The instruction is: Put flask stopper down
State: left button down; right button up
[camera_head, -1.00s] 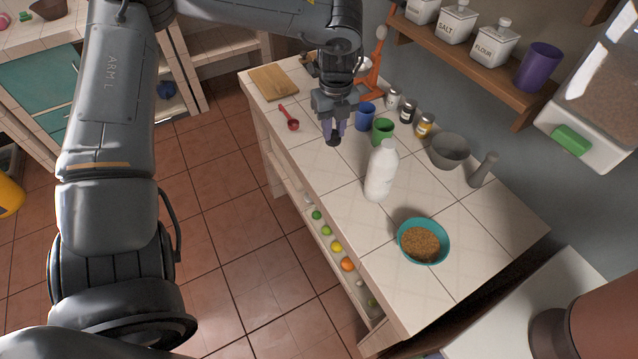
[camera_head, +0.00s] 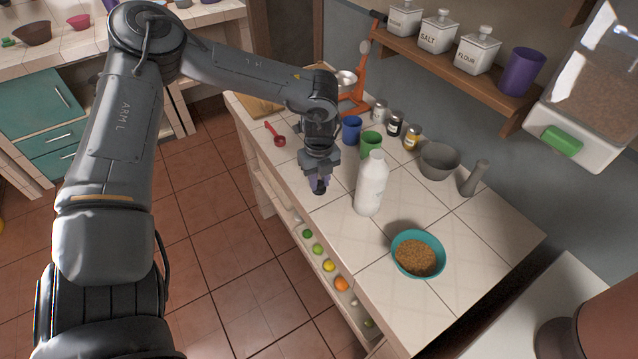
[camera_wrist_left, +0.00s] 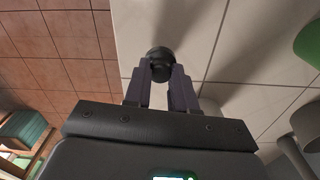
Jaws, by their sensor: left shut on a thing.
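The flask stopper (camera_wrist_left: 160,64) is a small dark rounded piece between the fingertips of my left gripper (camera_wrist_left: 161,82) in the left wrist view. The left gripper is shut on it. In the head view, my left gripper (camera_head: 320,184) points down near the front edge of the tiled counter (camera_head: 330,232), left of the white bottle. The stopper shows there only as a dark tip (camera_head: 319,190). I cannot tell whether it touches the counter. My right gripper is in neither view.
A white bottle (camera_head: 371,184) stands close right of the gripper. Blue (camera_head: 352,130) and green (camera_head: 370,144) cups stand behind. A teal bowl of grain (camera_head: 417,255), a grey bowl (camera_head: 439,161) and a red scoop (camera_head: 276,135) are also on the counter. Bare tiles lie around the bottle.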

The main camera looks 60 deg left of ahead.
aim_at(319, 183)
pick_arm(q)
jog(key=shift+f, duration=0.9)
jog(key=c, duration=0.7)
grip_release()
jog(key=shift+o, duration=0.2)
notch_tip(319, 183, up, 12)
jog(key=p, duration=0.1)
